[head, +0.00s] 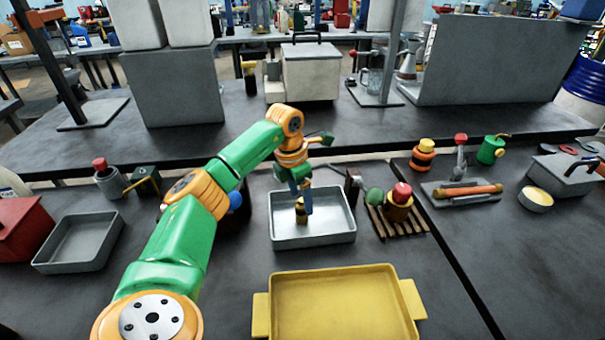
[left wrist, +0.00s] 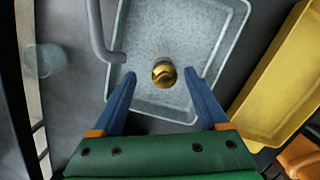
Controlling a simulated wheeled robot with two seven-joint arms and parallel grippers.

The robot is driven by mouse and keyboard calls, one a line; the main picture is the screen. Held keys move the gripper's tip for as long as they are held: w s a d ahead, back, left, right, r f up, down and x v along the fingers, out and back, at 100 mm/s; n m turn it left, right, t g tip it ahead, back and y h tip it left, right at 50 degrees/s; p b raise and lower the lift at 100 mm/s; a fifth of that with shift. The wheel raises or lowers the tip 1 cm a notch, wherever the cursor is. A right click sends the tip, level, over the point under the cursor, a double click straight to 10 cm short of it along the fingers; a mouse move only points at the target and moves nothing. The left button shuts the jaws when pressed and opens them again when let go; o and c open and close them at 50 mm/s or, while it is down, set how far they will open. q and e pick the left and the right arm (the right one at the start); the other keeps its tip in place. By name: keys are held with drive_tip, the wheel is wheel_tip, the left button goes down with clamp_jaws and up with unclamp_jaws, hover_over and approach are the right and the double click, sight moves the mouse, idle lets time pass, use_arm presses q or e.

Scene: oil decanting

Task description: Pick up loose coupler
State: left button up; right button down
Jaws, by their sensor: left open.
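A small brass coupler (head: 301,216) stands in the grey metal tray (head: 315,240) at the middle of the table. It also shows in the left wrist view (left wrist: 164,73), from above, as a round gold piece with a dark centre. My left gripper (head: 304,203) points down over the tray. Its two blue fingers are open, one on each side of the coupler in the left wrist view (left wrist: 161,73), with gaps between. I cannot tell how far above the tray floor the fingertips are. My right gripper is not in view.
A yellow tray (head: 340,273) lies in front of the grey tray. A slatted wooden rack (head: 416,228) with a red-topped jar stands to the right. Another grey tray (head: 103,240) is at the left. A grey bent bar (left wrist: 99,32) passes beside the tray.

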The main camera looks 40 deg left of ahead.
sight(303, 211)
use_arm(q)
drive_tip(key=f, duration=0.1)
drive_tip(key=d+f+p, duration=0.1)
drive_tip(key=shift+s+f, duration=0.15)
drive_tip(key=shift+f, duration=0.15)
drive_tip(key=shift+w+a+f, duration=0.1)
drive_tip(key=shift+w+f, duration=0.05)
drive_tip(key=shift+f, duration=0.4)
drive_tip(key=shift+w+f, duration=0.15)
drive_tip(key=shift+f, duration=0.4)
drive_tip(key=shift+a+f, duration=0.1)
drive_tip(key=c, duration=1.1)
clamp_jaws()
